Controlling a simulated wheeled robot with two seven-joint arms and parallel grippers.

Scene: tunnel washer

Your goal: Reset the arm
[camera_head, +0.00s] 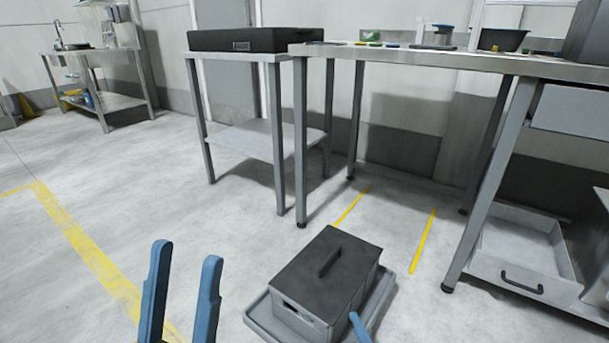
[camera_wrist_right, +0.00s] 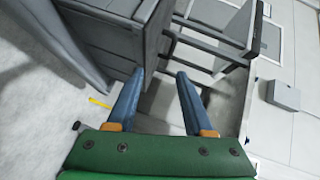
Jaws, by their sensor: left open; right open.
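My left gripper (camera_head: 180,290) shows at the bottom left of the head view, its two blue fingers apart and empty above the floor. Only one blue fingertip of my right gripper shows at the bottom of the head view, in front of a grey lidded box. In the right wrist view my right gripper (camera_wrist_right: 160,88) has its blue fingers apart with nothing between them. Its green body fills the bottom of that view.
The grey box (camera_head: 328,268) with a dark handled lid sits on a grey tray (camera_head: 258,318). A long metal table (camera_head: 430,60) and a smaller table (camera_head: 262,150) with a black case (camera_head: 250,39) stand behind. A low drawer (camera_head: 515,270) is at right. Floor at left is clear.

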